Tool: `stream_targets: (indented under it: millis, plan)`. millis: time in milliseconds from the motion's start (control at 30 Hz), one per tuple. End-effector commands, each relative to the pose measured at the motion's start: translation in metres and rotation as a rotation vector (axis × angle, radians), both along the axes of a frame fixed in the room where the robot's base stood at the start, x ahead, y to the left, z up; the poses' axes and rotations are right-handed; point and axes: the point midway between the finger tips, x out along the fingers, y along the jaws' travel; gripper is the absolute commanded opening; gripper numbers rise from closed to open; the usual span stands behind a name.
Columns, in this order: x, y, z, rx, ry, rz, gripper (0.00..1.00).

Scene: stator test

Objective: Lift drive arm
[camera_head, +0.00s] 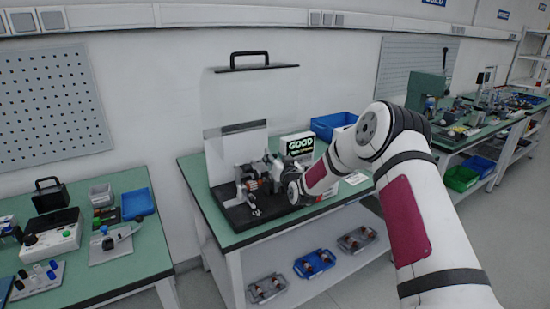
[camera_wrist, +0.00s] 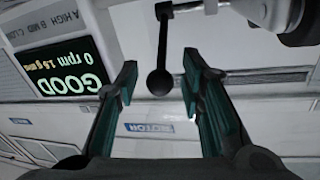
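The test machine (camera_head: 262,184) stands on a black base (camera_head: 237,215) on the middle green bench. In the wrist view, which is turned upside down, a dark rod with a round black knob (camera_wrist: 160,82) shows between the fingers of my gripper (camera_wrist: 159,66). It looks like the drive arm, but I cannot be sure. The fingers are apart, with a gap on each side of the knob. In the head view my gripper (camera_head: 274,174) is at the machine's right side, and its fingers are hard to make out. A metal machine part (camera_wrist: 268,12) shows beyond the fingers.
A display reading GOOD and 0 rpm (camera_head: 299,145) stands right behind the machine. A blue bin (camera_head: 332,124) stands at the back right. Trays with parts (camera_head: 314,263) lie on the lower shelf.

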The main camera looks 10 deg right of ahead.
Motion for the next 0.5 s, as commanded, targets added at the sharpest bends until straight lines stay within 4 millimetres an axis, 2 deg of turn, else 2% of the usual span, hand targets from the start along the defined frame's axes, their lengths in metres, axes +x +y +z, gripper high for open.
stream_targets:
  millis: [33, 100, 133, 500]
  plan:
    - [-0.0001, -0.0001, 0.0002, 0.0, 0.0, 0.0, 0.19]
    - [-0.0001, -0.0001, 0.0002, 0.0, 0.0, 0.0, 0.03]
    - [-0.0001, -0.0001, 0.0002, 0.0, 0.0, 0.0, 0.0]
    - [0.0011, 0.0007, 0.0036, -0.008, 0.017, 0.001, 0.0]
